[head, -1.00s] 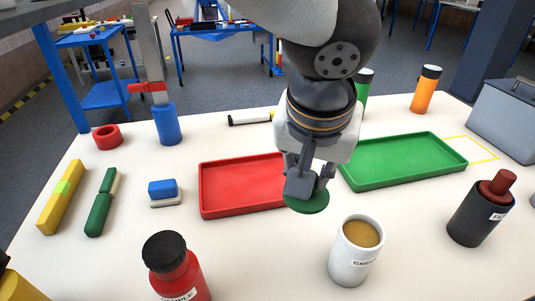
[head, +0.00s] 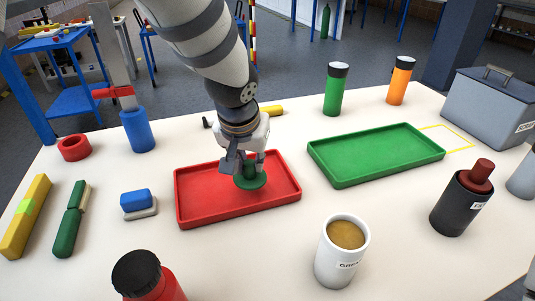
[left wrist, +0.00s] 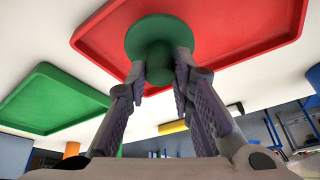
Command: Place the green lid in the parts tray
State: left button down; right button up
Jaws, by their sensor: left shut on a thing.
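The green lid (head: 251,181) is a round disc with a knob on top. My left gripper (head: 246,165) is shut on its knob and holds it flat over the middle of the red tray (head: 200,219). In the left wrist view the lid (left wrist: 150,30) shows between the fingertips, against the floor of the red tray (left wrist: 262,28). I cannot tell whether the lid touches the tray floor. A green tray (head: 375,153) lies to the right, empty. No label shows on either tray. My right gripper is not in view.
A white mug (head: 342,250) and a red bottle (head: 150,278) stand in front. A dark bottle (head: 462,203) stands at right, near a grey box (head: 490,108). A blue and white block (head: 138,203) lies left of the red tray. Green and orange bottles stand behind.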

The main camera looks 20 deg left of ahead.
aim_at(248, 168)
pick_arm(q)
notch_tip(248, 168, down, 4)
jog(key=shift+a+r, duration=0.1)
jog(key=shift+r, duration=0.1)
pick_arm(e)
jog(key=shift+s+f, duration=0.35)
pick_arm(q)
jog(key=c, duration=1.4)
grip_release()
jog(key=v, duration=0.4)
jog(key=p+v, duration=0.1)
jog(key=v, duration=0.1)
jog(key=shift+w+r, duration=0.1)
jog(key=shift+r, duration=0.35)
jog(key=v, duration=0.5)
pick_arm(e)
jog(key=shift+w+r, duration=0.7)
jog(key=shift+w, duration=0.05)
